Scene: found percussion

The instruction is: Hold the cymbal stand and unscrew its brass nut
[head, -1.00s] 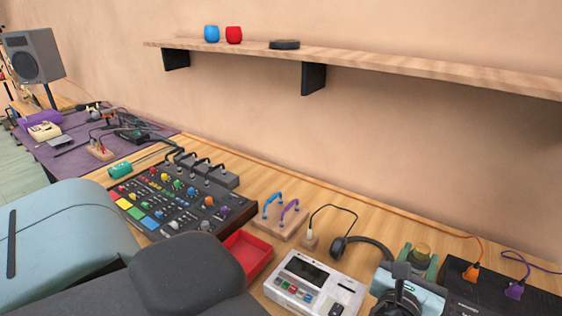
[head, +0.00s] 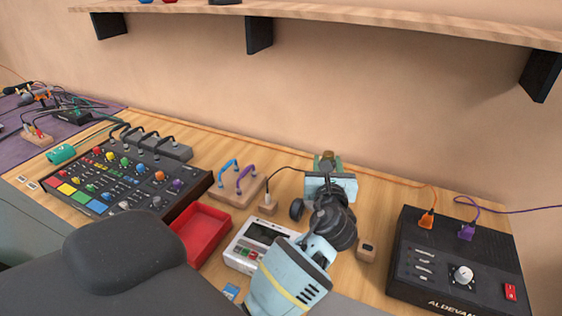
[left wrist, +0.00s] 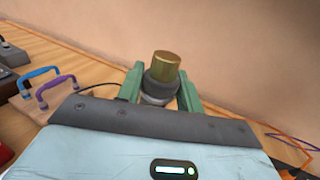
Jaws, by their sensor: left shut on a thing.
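The brass nut (left wrist: 166,66) sits on top of the cymbal stand, above a dark grey collar of the stand (left wrist: 161,86) in the left wrist view. My left gripper (left wrist: 160,88) has its green fingers on both sides of the stand, below the nut, and is shut on it. In the head view the nut (head: 327,155) is small, just beyond my left gripper (head: 328,163). The stand's lower part is hidden behind my gripper and wrist. My right gripper is not in view.
A black power box (head: 455,265) with orange and purple plugs stands at the right. A wooden block (head: 367,250) is near my wrist. A shelf (head: 350,17) hangs above.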

